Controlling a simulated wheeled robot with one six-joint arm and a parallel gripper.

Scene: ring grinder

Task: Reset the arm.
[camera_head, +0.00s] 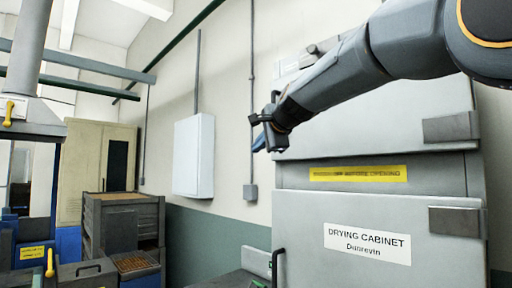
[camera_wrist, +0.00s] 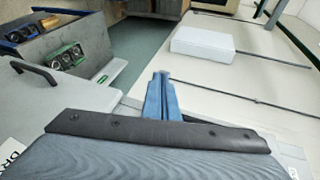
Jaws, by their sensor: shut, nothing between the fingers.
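My arm reaches in from the upper right in the head view, in front of the grey drying cabinet (camera_head: 300,230). My gripper (camera_head: 259,143) is at the arm's left end, beside the cabinet's upper left edge, with its blue fingers partly hidden behind the wrist. In the wrist view my gripper (camera_wrist: 158,78) shows its two blue fingers close together, shut and empty. They point out over the room, apart from any object.
A white wall box (camera_head: 193,156) hangs left of my gripper. Grey crates (camera_head: 122,225) and a beige cupboard (camera_head: 97,165) stand farther back.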

